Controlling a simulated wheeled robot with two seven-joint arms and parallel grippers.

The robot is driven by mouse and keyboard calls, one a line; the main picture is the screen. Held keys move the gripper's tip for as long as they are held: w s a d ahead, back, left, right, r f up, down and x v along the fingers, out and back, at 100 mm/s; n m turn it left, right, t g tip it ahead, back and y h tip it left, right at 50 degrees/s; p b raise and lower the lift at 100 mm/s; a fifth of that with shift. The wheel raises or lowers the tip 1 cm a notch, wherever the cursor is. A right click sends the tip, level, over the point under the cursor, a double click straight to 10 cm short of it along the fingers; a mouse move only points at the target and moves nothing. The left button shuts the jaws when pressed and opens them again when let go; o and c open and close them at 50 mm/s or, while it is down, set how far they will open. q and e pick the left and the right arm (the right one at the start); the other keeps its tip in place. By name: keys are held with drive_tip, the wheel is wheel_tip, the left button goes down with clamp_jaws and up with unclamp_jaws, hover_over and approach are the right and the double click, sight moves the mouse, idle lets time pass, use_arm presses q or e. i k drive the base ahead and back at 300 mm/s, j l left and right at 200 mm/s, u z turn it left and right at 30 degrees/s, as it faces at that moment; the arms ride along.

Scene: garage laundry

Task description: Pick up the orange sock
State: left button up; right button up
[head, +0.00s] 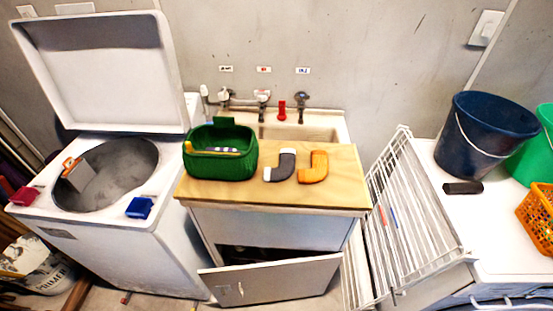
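The orange sock (314,169) lies flat on the wooden board (330,194) over the sink cabinet, bent in an L shape with its toe pointing left. A dark grey sock with pale ends (284,163) lies just left of it, in the same pose. The two are very close, and I cannot tell whether they touch. Neither of my grippers shows in the head view.
A green basket (221,164) stands on the board's left. Left is an open top-loading washer (120,236). Right is a white wire rack (415,215), then a dark blue bucket (482,138) and an orange basket (537,217). The cabinet door (270,280) hangs open.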

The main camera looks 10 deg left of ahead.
sight(319, 171)
drive_tip(key=l+u, duration=0.3)
drive_tip(key=u, duration=0.2)
drive_tip(key=k+l+u, duration=0.1)
drive_tip(key=l+u, duration=0.2)
drive_tip(key=u, duration=0.2)
drive_tip(key=k+l+u, duration=0.1)
drive_tip(key=l+u, duration=0.15)
drive_tip(key=u, duration=0.25)
